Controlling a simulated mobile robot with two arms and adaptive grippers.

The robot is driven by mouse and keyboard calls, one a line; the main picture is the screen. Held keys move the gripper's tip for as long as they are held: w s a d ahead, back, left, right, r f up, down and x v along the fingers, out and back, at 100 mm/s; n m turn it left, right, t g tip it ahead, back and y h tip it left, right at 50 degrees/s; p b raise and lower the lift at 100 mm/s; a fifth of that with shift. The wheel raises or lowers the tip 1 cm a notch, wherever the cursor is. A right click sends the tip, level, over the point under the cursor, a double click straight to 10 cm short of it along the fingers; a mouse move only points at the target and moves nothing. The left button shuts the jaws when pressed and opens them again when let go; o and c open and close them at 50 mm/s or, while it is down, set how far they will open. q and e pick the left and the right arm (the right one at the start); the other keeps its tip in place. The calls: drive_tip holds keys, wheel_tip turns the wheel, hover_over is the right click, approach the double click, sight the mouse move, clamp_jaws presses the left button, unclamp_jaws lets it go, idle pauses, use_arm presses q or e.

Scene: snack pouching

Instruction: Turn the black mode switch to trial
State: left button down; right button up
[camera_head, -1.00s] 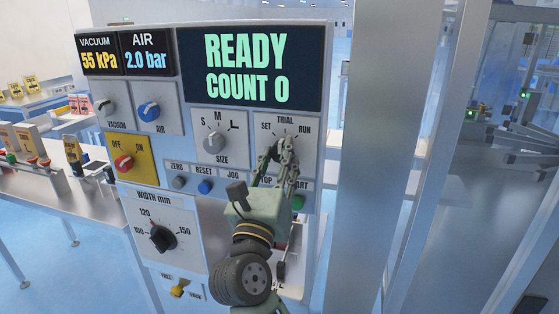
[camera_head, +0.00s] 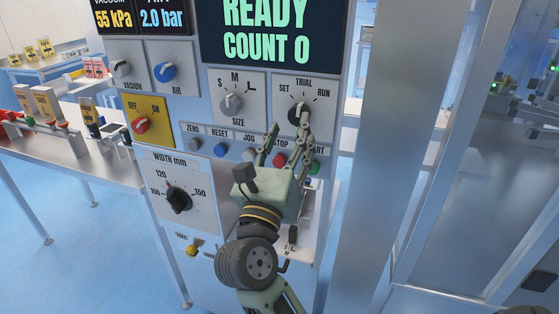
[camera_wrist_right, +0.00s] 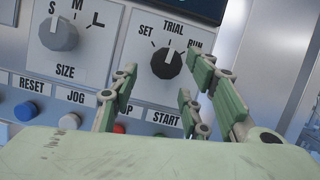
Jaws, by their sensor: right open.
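The black mode switch (camera_head: 298,113) is a round knob on a light plate marked SET, TRIAL and RUN. In the right wrist view the mode switch (camera_wrist_right: 166,62) has a pale mark that appears to point up toward TRIAL. My right gripper (camera_head: 287,141) is open and empty, just below and in front of the knob. In the right wrist view the gripper's fingers (camera_wrist_right: 165,88) are spread on both sides below the knob, with one finger near RUN. No finger clearly touches the knob. My left gripper is not in view.
The grey SIZE knob (camera_head: 231,104) is left of the mode switch. A button row below includes the red STOP button (camera_head: 279,160) and green button (camera_head: 314,167), close to my fingers. A metal post (camera_head: 395,120) stands to the right. The display (camera_head: 262,38) reads READY, COUNT 0.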

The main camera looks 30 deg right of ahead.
sight(300, 114)
drive_tip(key=v, duration=0.8)
drive_tip(key=shift+a, duration=0.2)
drive_tip(key=shift+w+d+r+n+g+h+p, duration=0.35)
drive_tip(key=shift+w+d+r+n+p, duration=0.7)
drive_tip(key=shift+n, duration=3.9)
drive_tip(key=shift+w+d+r+n+g+h+p, duration=0.35)
drive_tip(key=shift+w+d+n+p, duration=1.25)
drive_tip(key=shift+n, duration=3.4)
drive_tip(key=shift+w+d+r+n+g+h+p, duration=0.2)
drive_tip(key=shift+w+d+r+n+h+p, duration=0.4)
drive_tip(key=shift+d+n+p, duration=2.85)
drive_tip(key=a+n+b, duration=0.3)
drive_tip(key=shift+w+r, duration=0.1)
drive_tip(key=shift+w, duration=0.05)
drive_tip(key=shift+c, duration=0.3)
